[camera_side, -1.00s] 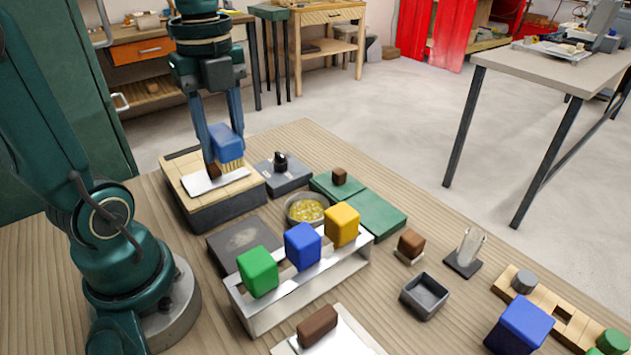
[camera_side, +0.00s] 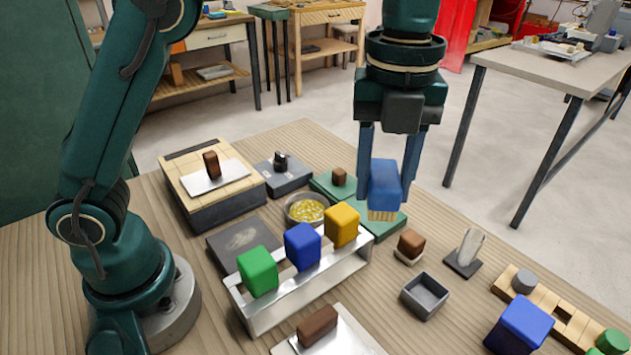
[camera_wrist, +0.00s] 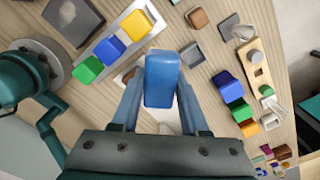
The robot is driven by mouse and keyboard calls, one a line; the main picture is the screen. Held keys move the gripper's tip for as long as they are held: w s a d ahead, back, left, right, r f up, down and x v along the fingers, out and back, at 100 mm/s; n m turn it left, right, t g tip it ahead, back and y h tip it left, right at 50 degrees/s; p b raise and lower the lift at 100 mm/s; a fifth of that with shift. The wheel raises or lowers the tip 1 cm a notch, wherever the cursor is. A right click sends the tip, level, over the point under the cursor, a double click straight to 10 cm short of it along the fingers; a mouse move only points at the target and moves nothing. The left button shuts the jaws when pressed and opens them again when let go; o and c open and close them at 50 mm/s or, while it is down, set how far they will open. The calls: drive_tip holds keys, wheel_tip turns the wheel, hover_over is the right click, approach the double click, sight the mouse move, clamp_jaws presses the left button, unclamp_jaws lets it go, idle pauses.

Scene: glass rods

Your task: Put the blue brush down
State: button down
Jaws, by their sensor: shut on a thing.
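The blue brush (camera_side: 385,182), a blue block with pale bristles below, is held upright in my gripper (camera_side: 386,165). It hangs above the right part of the green mat (camera_side: 377,222), bristles down, behind and right of the rack. In the wrist view the blue brush (camera_wrist: 162,78) sits between the two fingers of my gripper (camera_wrist: 160,88), which are shut on it. The bristles are hidden in the wrist view.
A white rack (camera_side: 305,291) holds green (camera_side: 257,271), blue (camera_side: 303,246) and yellow (camera_side: 342,224) blocks. A bowl of yellow bits (camera_side: 306,209), a small grey tray (camera_side: 425,294), a brown block (camera_side: 411,242) and a glass holder (camera_side: 463,265) stand nearby. A brown piece (camera_side: 212,165) stands on a white sheet.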

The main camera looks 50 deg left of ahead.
sight(373, 295)
drive_tip(key=shift+s+d+f+m, duration=0.15)
drive_tip(key=shift+d+m, duration=0.15)
drive_tip(key=shift+d, duration=0.5)
drive_tip(key=shift+d+f, duration=0.2)
drive_tip(key=shift+f, duration=0.05)
wheel_tip(373, 295, down, 16)
drive_tip(key=shift+a+r, duration=0.1)
drive_tip(key=shift+r, duration=0.05)
drive_tip(key=c, duration=0.7)
unclamp_jaws()
drive_tip(key=shift+f, duration=0.2)
